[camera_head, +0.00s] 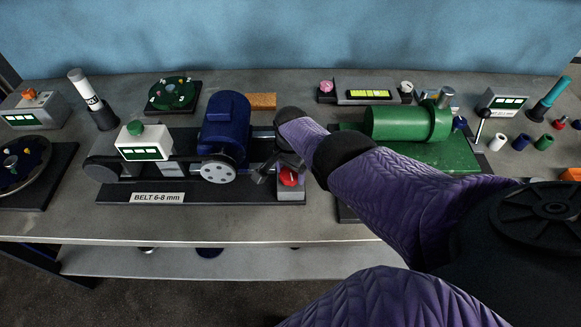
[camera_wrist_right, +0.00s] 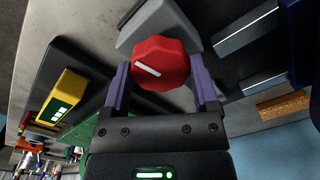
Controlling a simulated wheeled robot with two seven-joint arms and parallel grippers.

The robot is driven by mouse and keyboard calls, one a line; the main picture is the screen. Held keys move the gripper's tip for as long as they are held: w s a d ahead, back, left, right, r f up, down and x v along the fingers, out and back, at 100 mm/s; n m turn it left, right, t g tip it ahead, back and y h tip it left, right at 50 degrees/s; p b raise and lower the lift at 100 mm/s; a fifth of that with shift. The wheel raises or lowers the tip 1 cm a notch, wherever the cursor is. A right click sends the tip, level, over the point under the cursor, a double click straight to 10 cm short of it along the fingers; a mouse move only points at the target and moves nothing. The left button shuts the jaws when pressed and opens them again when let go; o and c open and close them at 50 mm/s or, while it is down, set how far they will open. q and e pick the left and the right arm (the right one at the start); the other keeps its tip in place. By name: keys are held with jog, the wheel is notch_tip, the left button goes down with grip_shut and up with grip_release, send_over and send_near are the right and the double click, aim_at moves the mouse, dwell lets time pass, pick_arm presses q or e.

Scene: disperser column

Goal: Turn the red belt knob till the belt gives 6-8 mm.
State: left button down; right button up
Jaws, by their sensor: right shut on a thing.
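The red belt knob (camera_head: 290,179) sits at the right end of the black belt base, partly hidden by my right gripper (camera_head: 277,172). In the right wrist view the knob (camera_wrist_right: 160,62) is faceted with a white pointer line, and the fingers of my right gripper (camera_wrist_right: 162,82) are shut on its sides. The blue motor (camera_head: 224,130) carries a grey pulley (camera_head: 218,172); a dark belt runs left from it to a black pulley (camera_head: 101,170). A white gauge box (camera_head: 145,142) with a green top stands over the belt; its reading is too small to tell. My left gripper is out of view.
A label (camera_head: 157,198) reading "BELT 6-8 mm" is on the base front. A green machine (camera_head: 408,124) stands to the right, behind my right arm. A cork-coloured block (camera_head: 262,101) lies behind the motor. The bench front edge (camera_head: 190,240) is clear.

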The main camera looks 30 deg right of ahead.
aim_at(291, 172)
jog(key=o, duration=1.1)
notch_tip(291, 172, up, 10)
jog(key=p, duration=0.8)
jog(key=shift+p, duration=0.4)
